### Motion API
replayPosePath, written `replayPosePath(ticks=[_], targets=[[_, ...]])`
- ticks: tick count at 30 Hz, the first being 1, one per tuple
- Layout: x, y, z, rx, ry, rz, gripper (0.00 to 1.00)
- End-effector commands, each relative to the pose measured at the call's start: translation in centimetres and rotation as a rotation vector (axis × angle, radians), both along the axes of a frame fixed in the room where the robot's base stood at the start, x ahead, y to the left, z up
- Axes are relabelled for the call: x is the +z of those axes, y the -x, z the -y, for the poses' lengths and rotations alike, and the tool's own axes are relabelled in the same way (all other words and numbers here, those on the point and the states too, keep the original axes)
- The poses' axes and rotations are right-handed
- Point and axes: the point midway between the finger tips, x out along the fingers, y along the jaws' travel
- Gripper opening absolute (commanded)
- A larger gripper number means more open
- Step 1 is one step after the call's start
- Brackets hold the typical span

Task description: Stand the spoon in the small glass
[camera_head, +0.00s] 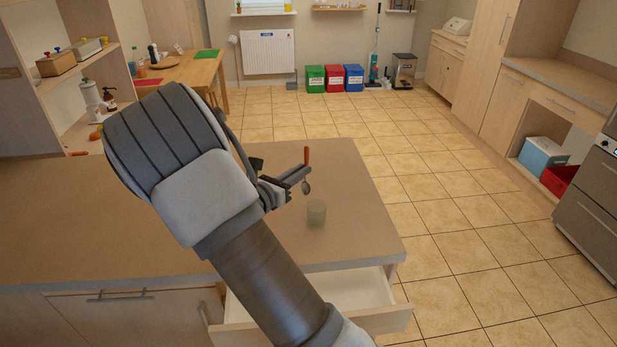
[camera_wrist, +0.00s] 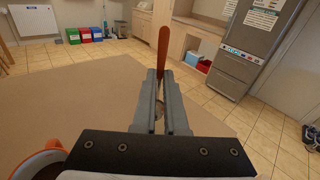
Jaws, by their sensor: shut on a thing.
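The spoon (camera_head: 306,157) has an orange-brown handle and a metal bowl. It is upright in my gripper (camera_head: 298,177), handle up and bowl hanging below the fingers. In the wrist view the spoon's handle (camera_wrist: 163,48) rises between the fingertips of my gripper (camera_wrist: 161,76), which is shut on it. The small glass (camera_head: 316,213) is a pale greenish cup standing upright on the counter. In the head view the spoon's bowl is above and slightly left of the glass, apart from it. The glass cannot be made out in the wrist view.
The counter (camera_head: 345,180) is bare around the glass, with its right edge close by. An open white drawer (camera_head: 352,291) juts out below the front edge. Tiled floor lies beyond; green, red and blue bins (camera_head: 334,79) stand far off.

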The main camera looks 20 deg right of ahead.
Motion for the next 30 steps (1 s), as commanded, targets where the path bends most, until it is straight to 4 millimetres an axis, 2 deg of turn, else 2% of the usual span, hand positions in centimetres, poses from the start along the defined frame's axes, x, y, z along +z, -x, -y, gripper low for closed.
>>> replayPosePath(ticks=[1, 3, 7, 14, 30], targets=[[-0.2, -0.4, 1.2, -0.018, 0.008, 0.028, 0.00], [0.4, -0.7, 2.3, -0.035, 0.020, 0.055, 0.00], [1.2, -0.9, 3.3, -0.049, 0.031, 0.080, 0.00], [0.7, -1.0, 3.4, -0.051, 0.035, 0.083, 0.00], [-3.5, -0.9, 3.4, -0.050, 0.034, 0.082, 0.00]])
